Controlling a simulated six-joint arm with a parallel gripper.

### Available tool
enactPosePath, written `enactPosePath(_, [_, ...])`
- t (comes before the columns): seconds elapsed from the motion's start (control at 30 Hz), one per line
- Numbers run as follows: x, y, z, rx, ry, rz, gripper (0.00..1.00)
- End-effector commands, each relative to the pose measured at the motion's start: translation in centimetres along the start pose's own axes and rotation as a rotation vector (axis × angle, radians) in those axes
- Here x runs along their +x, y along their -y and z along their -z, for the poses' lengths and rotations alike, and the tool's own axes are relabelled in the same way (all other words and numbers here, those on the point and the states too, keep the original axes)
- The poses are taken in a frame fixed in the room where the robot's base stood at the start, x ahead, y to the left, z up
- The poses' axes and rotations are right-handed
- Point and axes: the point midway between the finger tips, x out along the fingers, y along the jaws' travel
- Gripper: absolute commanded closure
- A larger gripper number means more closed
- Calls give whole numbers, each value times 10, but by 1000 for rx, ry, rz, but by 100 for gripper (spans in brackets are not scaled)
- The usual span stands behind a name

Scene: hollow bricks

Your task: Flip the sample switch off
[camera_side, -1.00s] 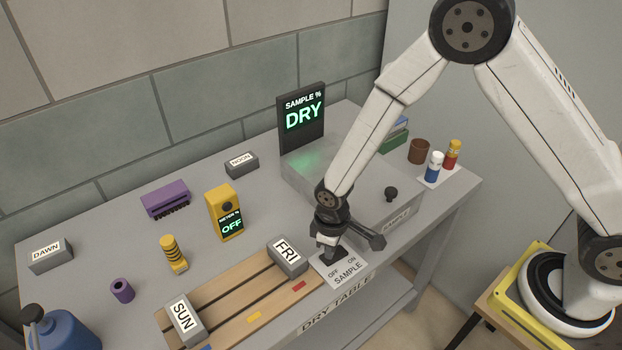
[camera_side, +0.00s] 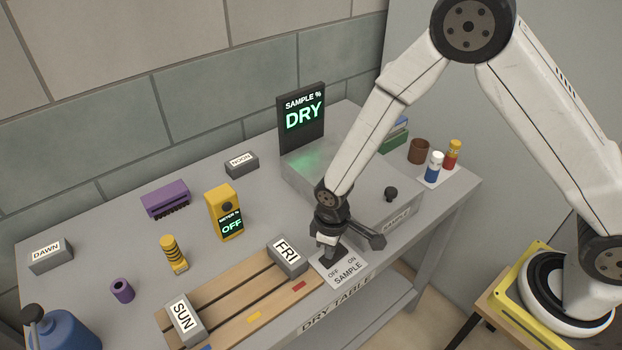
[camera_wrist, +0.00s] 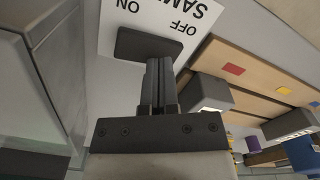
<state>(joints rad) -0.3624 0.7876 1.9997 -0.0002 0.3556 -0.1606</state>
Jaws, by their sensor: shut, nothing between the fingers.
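The sample switch is a dark rocker (camera_wrist: 148,44) on a white plate (camera_side: 345,273) marked OFF, ON and SAMPLE, at the table's front edge. In the side view my gripper (camera_side: 329,255) points down over the plate and mostly hides the rocker. In the wrist view my gripper (camera_wrist: 160,64) is shut with nothing between its fingers, its tips at the rocker's near edge. I cannot tell whether they touch it or which way the rocker is tilted. The sample display (camera_side: 304,115) reads DRY in green.
The FRI block (camera_side: 287,256) stands on the wooden slats (camera_side: 230,290) just left of the plate. A glass-like sample box (camera_side: 300,180) with a black knob (camera_side: 391,194) is behind my gripper. A yellow meter (camera_side: 224,212) reads OFF. Bare table lies between the meter and the box.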

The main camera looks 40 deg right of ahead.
Motion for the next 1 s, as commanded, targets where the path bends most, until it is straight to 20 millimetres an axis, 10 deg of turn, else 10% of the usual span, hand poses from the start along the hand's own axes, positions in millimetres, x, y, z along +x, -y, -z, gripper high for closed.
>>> enactPosePath(1.0, [-58,0,0,0,-2,0,100])
